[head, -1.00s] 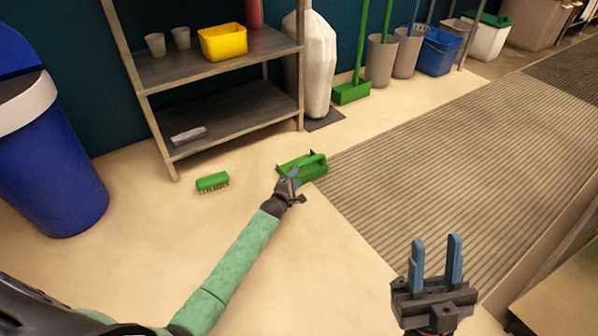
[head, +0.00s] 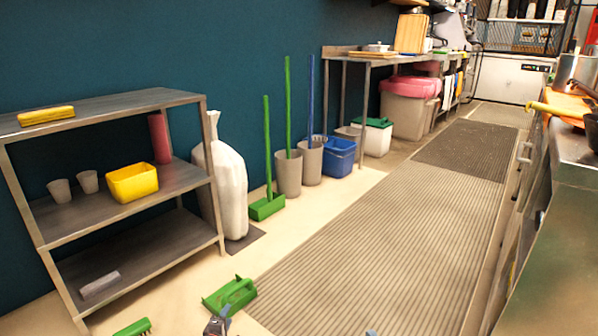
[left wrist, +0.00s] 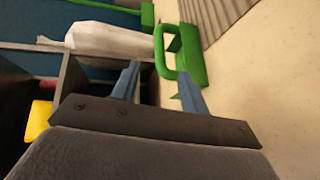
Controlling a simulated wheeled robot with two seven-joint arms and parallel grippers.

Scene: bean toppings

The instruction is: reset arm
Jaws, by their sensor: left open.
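My left gripper (head: 218,322) shows at the bottom edge of the head view, just in front of a green dustpan (head: 230,293) on the floor. In the left wrist view my left gripper's two blue fingers (left wrist: 160,80) are apart. The dustpan's looped green handle (left wrist: 160,50) lies beyond the fingertips and partly overlaps the right finger; I cannot tell whether they touch. Only a blue fingertip of my right gripper (head: 370,333) shows at the bottom edge of the head view; the rest is out of frame.
A green brush (head: 132,327) lies on the floor at bottom left. A metal shelf (head: 130,205) holds a yellow bin (head: 133,183) and cups. A white sack (head: 228,185), broom and buckets line the wall. A ribbed mat (head: 390,230) runs down the clear aisle beside a counter (head: 570,220).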

